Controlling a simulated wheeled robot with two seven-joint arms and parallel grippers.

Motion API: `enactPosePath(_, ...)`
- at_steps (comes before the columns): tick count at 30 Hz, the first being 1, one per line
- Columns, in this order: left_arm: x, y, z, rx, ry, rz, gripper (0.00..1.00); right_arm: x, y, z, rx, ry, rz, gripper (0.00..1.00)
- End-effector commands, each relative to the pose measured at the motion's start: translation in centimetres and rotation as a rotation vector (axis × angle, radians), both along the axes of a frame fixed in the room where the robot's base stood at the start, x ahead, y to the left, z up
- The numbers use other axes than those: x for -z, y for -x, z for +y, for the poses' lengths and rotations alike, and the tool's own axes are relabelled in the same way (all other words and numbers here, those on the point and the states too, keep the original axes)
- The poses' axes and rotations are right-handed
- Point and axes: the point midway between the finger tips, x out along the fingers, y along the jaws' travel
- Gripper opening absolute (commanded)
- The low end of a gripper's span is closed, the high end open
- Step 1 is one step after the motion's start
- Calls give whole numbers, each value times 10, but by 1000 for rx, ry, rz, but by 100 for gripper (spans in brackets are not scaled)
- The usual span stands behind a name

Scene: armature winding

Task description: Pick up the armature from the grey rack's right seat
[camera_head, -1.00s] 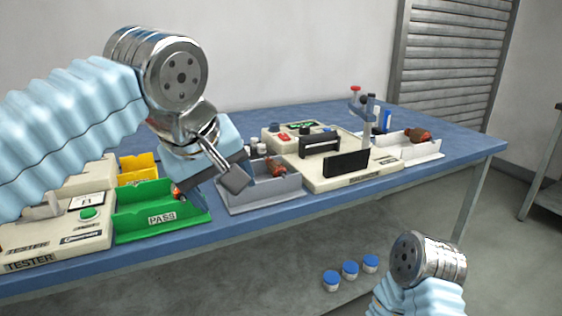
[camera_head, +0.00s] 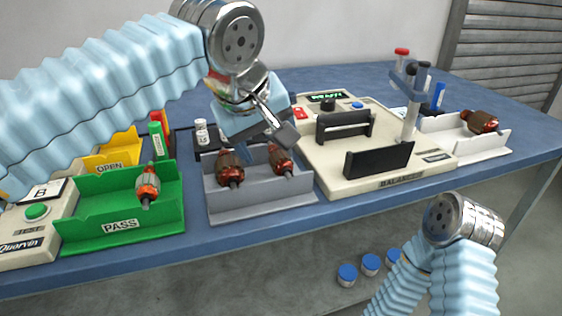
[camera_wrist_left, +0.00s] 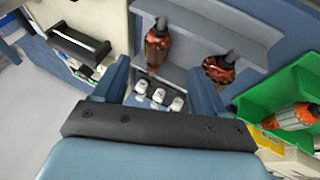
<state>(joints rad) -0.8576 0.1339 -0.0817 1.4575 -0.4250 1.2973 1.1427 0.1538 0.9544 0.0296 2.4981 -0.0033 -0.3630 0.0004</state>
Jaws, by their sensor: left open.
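The grey rack (camera_head: 262,205) holds two copper-and-dark armatures. The right seat's armature (camera_head: 281,160) stands tilted just below my left gripper (camera_head: 271,138). The left seat's armature (camera_head: 230,168) is beside it. In the left wrist view my left gripper (camera_wrist_left: 160,70) is open and empty.
The green PASS tray (camera_head: 120,238) with an armature (camera_head: 147,185) stands left of the rack. The balancer (camera_head: 385,183) stands close on the right. A white tray (camera_head: 490,150) with an armature is farther right. Small white bottles (camera_head: 202,133) stand behind the rack.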

Motion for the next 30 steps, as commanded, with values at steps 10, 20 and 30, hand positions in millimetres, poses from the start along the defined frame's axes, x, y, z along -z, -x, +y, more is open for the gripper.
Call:
enactPosePath(10, 33, -18, -12, 0, -3, 2, 72, 1, 0, 0, 1, 0, -1, 0)
enactPosePath(20, 59, -33, -20, 0, 1, 0, 72, 2, 0, 0, 1, 0, -1, 0)
enactPosePath(30, 58, -32, -19, 0, 1, -1, 40, 2, 0, 0, 1, 0, -1, 0)
